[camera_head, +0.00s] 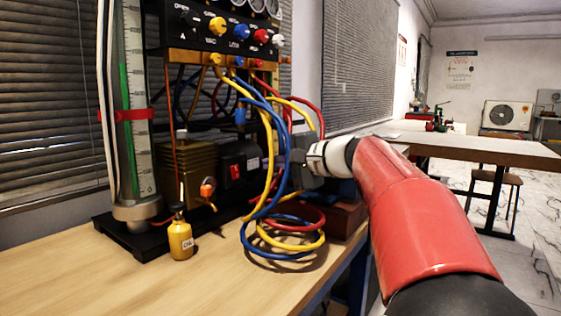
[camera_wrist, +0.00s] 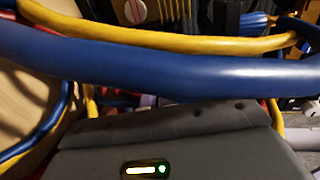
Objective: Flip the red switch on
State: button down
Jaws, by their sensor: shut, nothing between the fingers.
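The red switch (camera_head: 234,172) is a small red rocker on the dark end box of the pump (camera_head: 190,170), left of the hoses in the head view. Whether it is on or off is too small to tell. My gripper (camera_head: 294,157) reaches in from the right at about the switch's height, shut and empty. It is right of the switch and apart from it, with blue and yellow hoses beside its tip. In the wrist view a thick blue hose (camera_wrist: 170,62) and a yellow hose (camera_wrist: 150,42) cross close in front of the grey gripper body (camera_wrist: 180,140). I cannot make out the switch there.
The manifold with coloured knobs (camera_head: 225,30) hangs above. Blue, yellow and red hoses loop down and coil on the wooden bench (camera_head: 200,285). A yellow oil bottle (camera_head: 181,240) and a clear charging cylinder (camera_head: 133,110) stand at left. The front of the bench is clear.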

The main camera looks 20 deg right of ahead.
aim_at(234, 166)
jog(key=p+x, duration=0.1)
jog(key=x, duration=0.8)
jog(key=shift+w+a, duration=0.1)
jog(key=shift+w, duration=0.1)
